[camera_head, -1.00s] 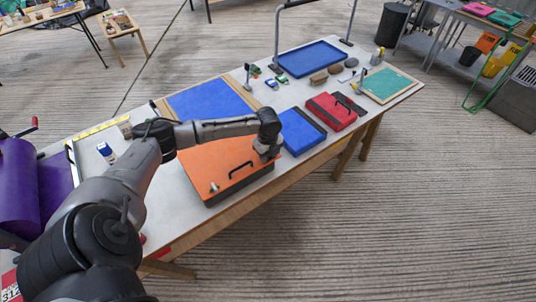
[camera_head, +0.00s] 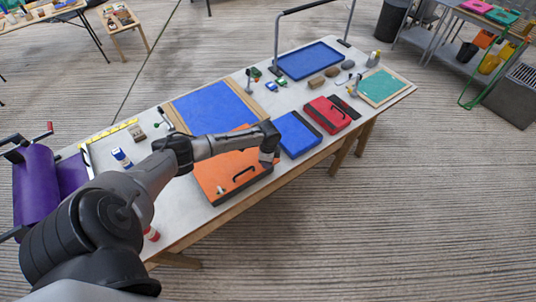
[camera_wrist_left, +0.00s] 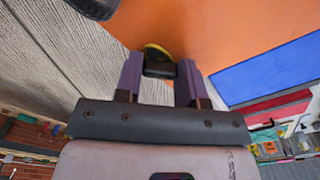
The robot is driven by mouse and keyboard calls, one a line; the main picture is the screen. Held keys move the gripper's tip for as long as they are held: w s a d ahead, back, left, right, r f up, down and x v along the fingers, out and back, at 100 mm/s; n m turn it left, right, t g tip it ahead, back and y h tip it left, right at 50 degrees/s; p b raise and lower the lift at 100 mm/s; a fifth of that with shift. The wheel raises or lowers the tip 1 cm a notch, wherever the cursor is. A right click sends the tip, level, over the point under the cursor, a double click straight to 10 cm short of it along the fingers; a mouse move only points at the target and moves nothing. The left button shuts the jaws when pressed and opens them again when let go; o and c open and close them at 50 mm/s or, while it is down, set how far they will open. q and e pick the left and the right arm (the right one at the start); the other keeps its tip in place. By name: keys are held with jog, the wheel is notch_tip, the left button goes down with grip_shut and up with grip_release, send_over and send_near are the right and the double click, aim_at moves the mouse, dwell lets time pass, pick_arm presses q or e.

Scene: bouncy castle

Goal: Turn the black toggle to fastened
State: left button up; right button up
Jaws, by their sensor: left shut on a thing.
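The black toggle (camera_wrist_left: 160,69) sits between the purple-grey fingers of my left gripper (camera_wrist_left: 160,82) in the left wrist view. A yellow rounded part (camera_wrist_left: 155,48) shows just behind it. It lies at the edge of the orange panel (camera_wrist_left: 225,35). In the head view my left gripper (camera_head: 269,157) is down at the right corner of the orange panel (camera_head: 215,176) and hides the toggle there. The gripper is shut on the toggle. I cannot tell how far the toggle is turned. My right gripper is not in view.
The orange panel carries a black handle (camera_head: 243,173) and a small knob (camera_head: 221,190). A blue case (camera_head: 298,134) stands close to the right of my left gripper, with a red case (camera_head: 327,114) beyond. A blue board (camera_head: 214,107) lies behind. The floor in front is clear.

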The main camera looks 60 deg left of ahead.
pick_arm(q)
jog(key=n+p, duration=0.4)
jog(key=n, duration=0.1)
jog(key=shift+r+n, duration=0.2)
jog(key=shift+n, duration=0.1)
jog(key=shift+f+n+p, duration=0.1)
jog(key=shift+n+p, duration=1.15)
jog(key=shift+n, duration=0.45)
jog(key=shift+f+n, duration=0.1)
jog(key=shift+n, duration=0.2)
jog(key=o, duration=0.9)
jog(key=shift+o, duration=0.2)
